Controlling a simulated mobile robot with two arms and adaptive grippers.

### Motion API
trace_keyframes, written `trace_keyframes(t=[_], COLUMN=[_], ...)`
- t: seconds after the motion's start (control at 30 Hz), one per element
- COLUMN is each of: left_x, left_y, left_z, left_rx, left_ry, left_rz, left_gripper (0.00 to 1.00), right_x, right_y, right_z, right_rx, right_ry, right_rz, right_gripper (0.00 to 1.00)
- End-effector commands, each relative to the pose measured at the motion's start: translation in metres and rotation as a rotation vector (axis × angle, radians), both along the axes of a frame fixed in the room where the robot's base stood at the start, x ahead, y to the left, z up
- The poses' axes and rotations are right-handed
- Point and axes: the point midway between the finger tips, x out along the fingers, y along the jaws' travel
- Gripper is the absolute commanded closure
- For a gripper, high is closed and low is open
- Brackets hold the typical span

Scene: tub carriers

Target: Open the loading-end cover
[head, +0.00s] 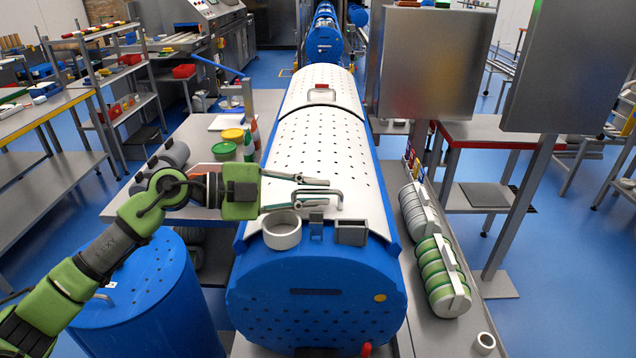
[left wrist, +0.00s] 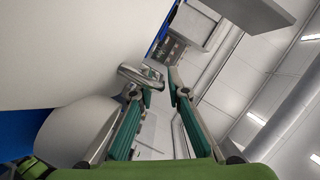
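The loading-end cover (head: 318,150) is the near white perforated panel on the blue drum (head: 310,295); it lies closed. Its grey bar handle (head: 338,194) stands near the front edge. My left gripper (head: 312,188) reaches in from the left at the handle, its fingers apart. In the left wrist view, my left gripper (left wrist: 163,92) shows a gap between the fingertips. The handle (left wrist: 140,74) is just ahead of the left-hand finger there, and no grip on it shows. Whether they touch is unclear. My right gripper is out of view.
A white ring (head: 281,230) and a grey square holder (head: 351,232) sit on the drum's front top. A second cover with a red-marked handle (head: 321,94) lies behind. A blue barrel (head: 150,300) is below my left arm.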

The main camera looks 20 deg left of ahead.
Motion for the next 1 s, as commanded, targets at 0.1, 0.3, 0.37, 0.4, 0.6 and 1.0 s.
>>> trace_keyframes(t=[0.1, 0.3, 0.37, 0.4, 0.6, 1.0], left_x=[0.004, 0.005, 0.005, 0.005, 0.005, 0.037], left_y=[-0.006, -0.008, -0.008, -0.007, -0.007, 0.001], left_z=[-0.001, -0.002, -0.002, -0.002, -0.002, 0.001], left_rx=[0.000, 0.001, 0.001, 0.001, 0.001, -0.004], left_ry=[0.000, 0.000, 0.000, 0.000, 0.000, -0.001], left_rz=[0.000, 0.001, 0.001, 0.001, 0.001, 0.004], left_gripper=[0.85, 0.85, 0.85, 0.85, 1.00, 1.00], right_x=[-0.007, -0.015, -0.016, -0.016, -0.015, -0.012], right_y=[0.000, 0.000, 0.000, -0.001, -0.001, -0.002], right_z=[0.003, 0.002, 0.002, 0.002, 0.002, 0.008], right_rx=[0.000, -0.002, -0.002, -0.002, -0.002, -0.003], right_ry=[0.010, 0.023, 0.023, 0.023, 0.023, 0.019], right_rz=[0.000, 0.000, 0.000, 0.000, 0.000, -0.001], right_gripper=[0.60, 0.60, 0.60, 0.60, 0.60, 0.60])
